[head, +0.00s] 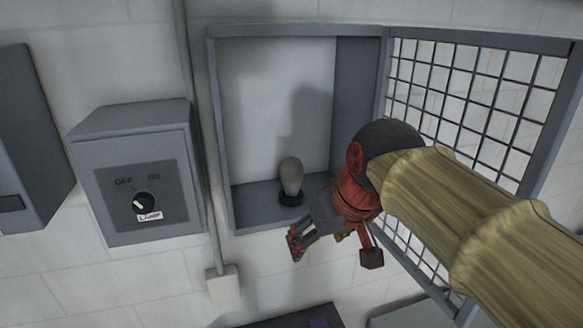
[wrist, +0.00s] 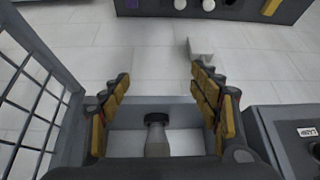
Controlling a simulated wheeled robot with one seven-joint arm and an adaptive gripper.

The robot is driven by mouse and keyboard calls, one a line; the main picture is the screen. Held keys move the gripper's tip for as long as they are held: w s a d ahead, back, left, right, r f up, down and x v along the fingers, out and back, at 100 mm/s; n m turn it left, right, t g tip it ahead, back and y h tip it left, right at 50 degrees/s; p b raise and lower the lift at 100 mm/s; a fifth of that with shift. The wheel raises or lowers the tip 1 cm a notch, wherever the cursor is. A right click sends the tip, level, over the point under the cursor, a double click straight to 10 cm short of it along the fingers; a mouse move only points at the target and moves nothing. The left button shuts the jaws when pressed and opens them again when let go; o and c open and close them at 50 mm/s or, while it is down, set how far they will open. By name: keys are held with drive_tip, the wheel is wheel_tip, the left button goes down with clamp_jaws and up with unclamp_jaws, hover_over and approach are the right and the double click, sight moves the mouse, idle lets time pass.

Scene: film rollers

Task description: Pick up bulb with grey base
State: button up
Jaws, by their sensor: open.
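The bulb (head: 291,175) stands upright on a dark grey, nearly black round base in the open wall cabinet (head: 213,130), near its front edge. In the wrist view the bulb (wrist: 157,143) appears with its dark base toward the top of the picture, between the spread fingers. My gripper (head: 296,243) is open and empty, just below and in front of the bulb in the head view. In the wrist view its yellow-padded fingers (wrist: 158,85) stand on either side, with a gap to the bulb. No contact shows.
The cabinet's mesh door (head: 490,90) is swung open on the right, close beside my arm. A switch box (head: 133,170) marked LAMP, with OFF and ON, is on the wall to the left. A vertical pipe runs between them. A dark panel (wrist: 230,8) shows at the wrist view's top.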

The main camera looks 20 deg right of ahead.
drive_tip(key=n, duration=0.1)
approach(295, 163)
drive_tip(key=shift+y, duration=0.3)
drive_tip(key=x, duration=0.5)
drive_tip(key=shift+d+f, duration=0.2)
drive_tip(key=shift+d, duration=0.15)
drive_tip(key=shift+w, duration=0.2)
drive_tip(key=shift+w+a+f, duration=0.1)
drive_tip(key=shift+w+f, duration=0.1)
drive_tip(key=p+x, duration=0.1)
drive_tip(key=x, duration=0.6)
drive_tip(key=shift+p, duration=0.4)
drive_tip(key=shift+s, duration=0.1)
drive_tip(key=shift+c, duration=1.2)
drive_tip(key=shift+r, duration=0.1)
drive_tip(key=c, duration=1)
